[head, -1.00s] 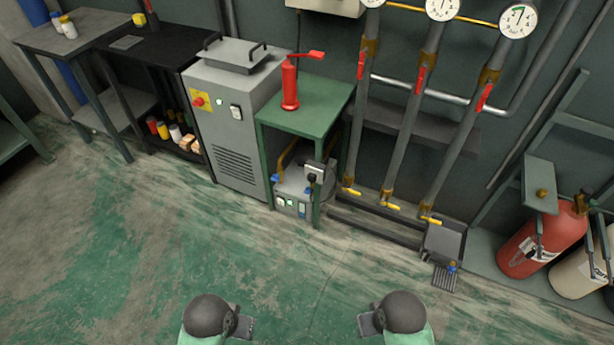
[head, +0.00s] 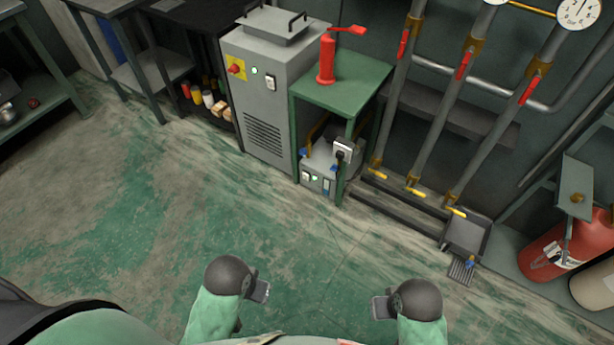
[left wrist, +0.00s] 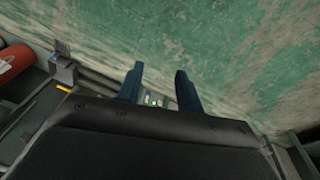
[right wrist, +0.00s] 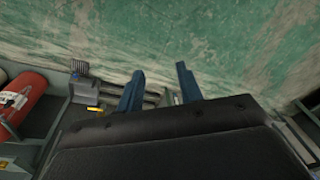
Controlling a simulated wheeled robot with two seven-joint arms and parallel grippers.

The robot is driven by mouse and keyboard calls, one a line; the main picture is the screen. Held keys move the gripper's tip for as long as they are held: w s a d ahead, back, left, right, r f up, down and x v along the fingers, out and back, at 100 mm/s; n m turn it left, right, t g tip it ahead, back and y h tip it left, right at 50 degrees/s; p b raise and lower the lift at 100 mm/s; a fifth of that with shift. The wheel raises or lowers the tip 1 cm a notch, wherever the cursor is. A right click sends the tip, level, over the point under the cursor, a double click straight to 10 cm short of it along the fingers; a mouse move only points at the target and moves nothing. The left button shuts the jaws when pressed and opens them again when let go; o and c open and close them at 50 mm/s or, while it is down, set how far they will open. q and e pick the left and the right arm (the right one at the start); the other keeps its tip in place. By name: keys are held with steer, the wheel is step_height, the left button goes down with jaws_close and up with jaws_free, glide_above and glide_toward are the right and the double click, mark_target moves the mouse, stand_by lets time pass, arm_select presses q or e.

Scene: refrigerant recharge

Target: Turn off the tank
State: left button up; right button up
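It is unclear which object is the tank. A red cylinder with a lever (head: 327,62) stands upright on the green table (head: 345,85). A small grey unit with lit switches (head: 318,172) sits under that table. My left gripper (head: 262,292) and right gripper (head: 380,307) are over the floor, short of all these. Both are empty, with fingers apart in the left wrist view (left wrist: 158,70) and right wrist view (right wrist: 160,70).
A grey cabinet (head: 268,95) with a red knob (head: 236,69) stands left of the green table. Pipes with red levers (head: 463,65) and yellow handles (head: 415,191) rise at the right. The floor (head: 150,215) ahead is clear.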

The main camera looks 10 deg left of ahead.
steer(key=shift+w+r, duration=0.15)
steer(key=shift+w, duration=0.3)
